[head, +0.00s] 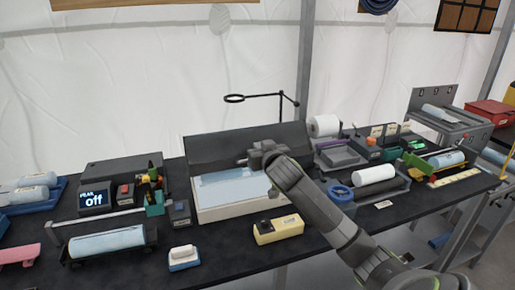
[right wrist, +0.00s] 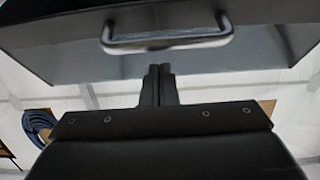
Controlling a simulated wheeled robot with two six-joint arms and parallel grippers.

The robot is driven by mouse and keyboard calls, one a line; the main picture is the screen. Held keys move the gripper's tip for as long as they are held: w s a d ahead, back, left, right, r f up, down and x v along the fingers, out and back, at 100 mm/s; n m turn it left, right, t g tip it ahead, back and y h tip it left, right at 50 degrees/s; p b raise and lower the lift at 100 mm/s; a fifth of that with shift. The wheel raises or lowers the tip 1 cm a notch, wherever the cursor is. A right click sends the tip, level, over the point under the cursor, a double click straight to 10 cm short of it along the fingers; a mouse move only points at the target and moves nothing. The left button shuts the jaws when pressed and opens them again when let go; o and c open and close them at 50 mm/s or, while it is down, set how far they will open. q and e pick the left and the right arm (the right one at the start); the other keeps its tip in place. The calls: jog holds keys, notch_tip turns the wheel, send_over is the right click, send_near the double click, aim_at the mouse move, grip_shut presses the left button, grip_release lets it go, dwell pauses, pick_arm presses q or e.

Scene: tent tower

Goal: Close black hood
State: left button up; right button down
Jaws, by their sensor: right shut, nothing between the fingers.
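The black hood (head: 215,147) is a dark lid raised at the back of a light box (head: 230,210) in the middle of the table in the head view. My right gripper (head: 241,161) is in front of the hood, above the box's pale interior. In the right wrist view the hood (right wrist: 70,62) fills the top, with a metal bar handle (right wrist: 165,45) on it. My right gripper (right wrist: 158,70) is shut and empty, with its fingertips just below the handle in the picture. I cannot tell whether they touch the hood. My left gripper is not in view.
A yellow device (head: 279,229) stands in front of the box. A black ring on a stand (head: 262,97) rises behind it. A white paper roll (head: 324,126) and a white cylinder (head: 374,175) are to the right. A screen reading "off" (head: 94,199) is to the left.

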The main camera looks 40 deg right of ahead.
jog(key=s+a+f+t+b, duration=0.1)
jog(key=s+f+b, duration=0.1)
jog(key=f+b, duration=0.2)
jog(key=s+f+t+h+b, duration=0.1)
jog(key=s+f+t+b, duration=0.1)
jog(key=f+b, duration=0.3)
jog(key=shift+b+v, duration=0.85)
jog(key=shift+v, duration=0.05)
jog(key=shift+a+f, duration=0.1)
jog(key=shift+f, duration=0.1)
